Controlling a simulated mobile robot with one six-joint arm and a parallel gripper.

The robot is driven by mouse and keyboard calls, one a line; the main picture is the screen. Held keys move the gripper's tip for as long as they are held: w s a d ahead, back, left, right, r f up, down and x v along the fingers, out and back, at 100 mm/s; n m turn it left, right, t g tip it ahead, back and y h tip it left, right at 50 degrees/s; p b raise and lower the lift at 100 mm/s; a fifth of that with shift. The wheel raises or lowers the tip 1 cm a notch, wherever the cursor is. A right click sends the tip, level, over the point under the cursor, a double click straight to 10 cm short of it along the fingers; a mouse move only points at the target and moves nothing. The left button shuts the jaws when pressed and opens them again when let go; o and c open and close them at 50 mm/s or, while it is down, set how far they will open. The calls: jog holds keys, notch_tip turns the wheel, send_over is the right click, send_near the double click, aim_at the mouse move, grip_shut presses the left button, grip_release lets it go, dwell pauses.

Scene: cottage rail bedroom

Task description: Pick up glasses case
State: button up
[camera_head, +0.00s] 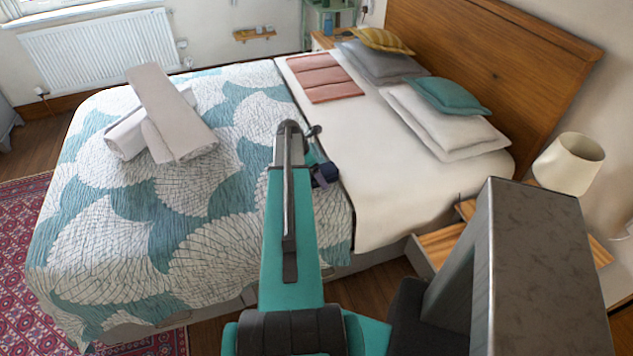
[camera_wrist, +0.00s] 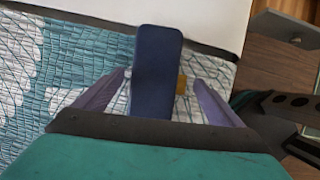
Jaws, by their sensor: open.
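The glasses case is a dark blue oblong (camera_wrist: 156,68) in the wrist view, lying on the bed with its far end over the white sheet edge. It also shows in the head view as a small dark shape (camera_head: 325,174), partly hidden by my arm. My gripper (camera_wrist: 163,82) is open in the wrist view, with one purple-grey finger on each side of the case. I cannot tell whether either finger touches it. A small yellow-orange thing (camera_wrist: 181,85) shows between the case and the right finger.
The bed has a teal and white patterned quilt (camera_head: 95,225) and a white sheet (camera_head: 385,180). Rolled towels (camera_head: 165,115) lie at the left, pillows (camera_head: 450,125) at the back right. An open wooden drawer (camera_head: 440,243) and a lamp (camera_head: 568,163) are at the right.

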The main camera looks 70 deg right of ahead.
jog(key=c, duration=1.5)
jog(key=shift+c, duration=0.2)
jog(key=shift+r, duration=0.2)
jog(key=shift+r+b, duration=0.6)
jog(key=shift+r, duration=0.5)
jog(key=s+a+r+p, duration=0.1)
jog(key=s+a+r, duration=0.1)
jog(key=s+a, duration=0.9)
jog(key=shift+a+r, duration=0.3)
